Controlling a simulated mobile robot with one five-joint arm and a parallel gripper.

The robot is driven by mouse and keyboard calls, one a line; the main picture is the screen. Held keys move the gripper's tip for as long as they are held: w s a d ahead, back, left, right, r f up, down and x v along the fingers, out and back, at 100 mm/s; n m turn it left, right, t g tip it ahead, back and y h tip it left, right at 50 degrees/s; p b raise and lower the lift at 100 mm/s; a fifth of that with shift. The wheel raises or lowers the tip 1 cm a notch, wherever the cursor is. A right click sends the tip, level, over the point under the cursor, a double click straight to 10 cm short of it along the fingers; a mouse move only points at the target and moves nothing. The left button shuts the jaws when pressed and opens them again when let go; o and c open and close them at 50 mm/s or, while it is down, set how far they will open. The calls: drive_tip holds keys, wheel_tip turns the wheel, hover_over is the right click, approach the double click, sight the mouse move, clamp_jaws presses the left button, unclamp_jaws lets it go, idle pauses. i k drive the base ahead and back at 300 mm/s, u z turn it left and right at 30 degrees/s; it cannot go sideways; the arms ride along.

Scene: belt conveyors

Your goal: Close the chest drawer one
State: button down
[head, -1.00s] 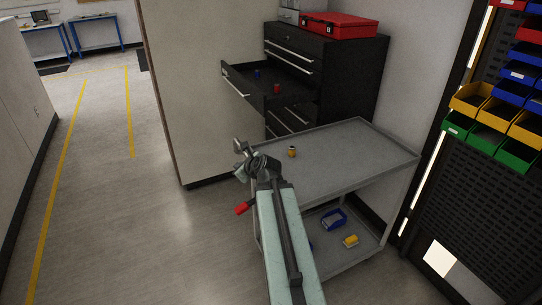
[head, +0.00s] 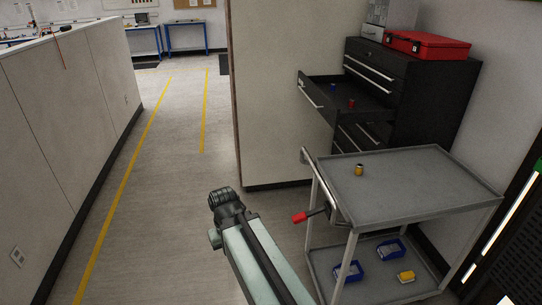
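The black drawer chest (head: 437,95) stands against the wall at the upper right in the head view. One drawer (head: 318,101) is pulled far out to the left, below closed drawers with silver handles. A small blue item (head: 333,86) and a small red item (head: 351,103) lie in it. The dark end of my arm, at my gripper (head: 225,200), is low in the middle over the floor, well in front of the drawer and apart from it. Its fingers cannot be made out, so open or shut does not show.
A grey two-shelf cart (head: 420,185) stands in front of the chest, with a small yellow-brown item (head: 359,170) on top. A partition (head: 275,90) borders the drawer's left. The floor aisle left is free.

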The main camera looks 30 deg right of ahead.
sight(371, 106)
drive_tip(key=u, duration=0.1)
drive_tip(key=i, duration=1.7)
drive_tip(key=u, duration=0.25)
drive_tip(key=i, duration=2.05)
drive_tip(key=z, duration=0.2)
